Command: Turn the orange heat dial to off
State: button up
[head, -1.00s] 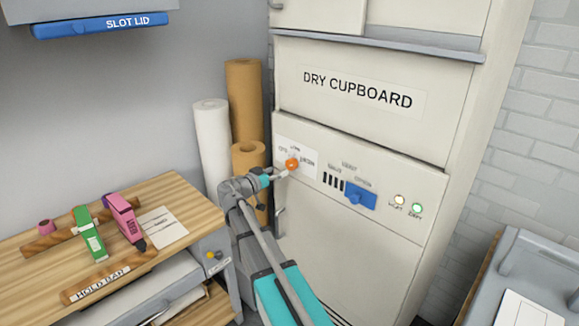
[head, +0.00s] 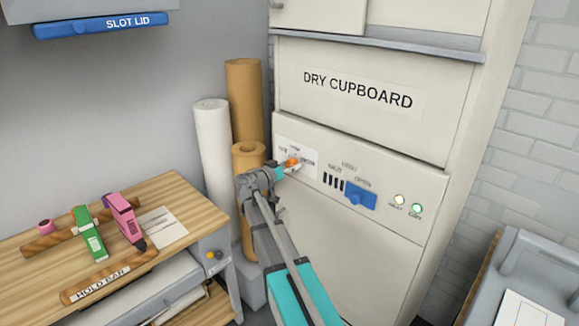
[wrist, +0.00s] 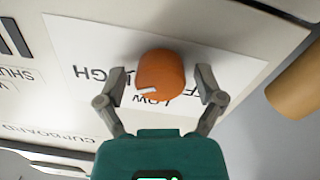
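The orange heat dial (wrist: 163,72) sits on a white label plate (wrist: 85,50) on the dry cupboard's front. In the wrist view the label is upside down, with HIGH to the left and LOW just below the dial. The dial's white mark points to the lower left, on the side between LOW and HIGH. My gripper (wrist: 162,86) is open, one finger on each side of the dial, with a visible gap on both sides. In the head view the gripper (head: 287,167) partly covers the dial (head: 292,161).
A blue slider (head: 361,197), vent slots and two small lamps (head: 408,204) are right of the dial. Brown and white rolls (head: 212,150) stand close left of my arm. A wooden bench (head: 165,200) with pink and green tools is at the left.

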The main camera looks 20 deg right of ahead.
jog(key=shift+a, duration=0.1)
jog(key=c, duration=0.9)
jog(key=shift+o, duration=0.2)
jog(key=shift+n, duration=0.5)
jog(key=n, duration=0.4)
jog(key=shift+n, duration=0.3)
jog(key=n, duration=1.3)
jog(key=shift+t, duration=0.3)
jog(key=n, duration=0.5)
jog(key=shift+n, duration=0.4)
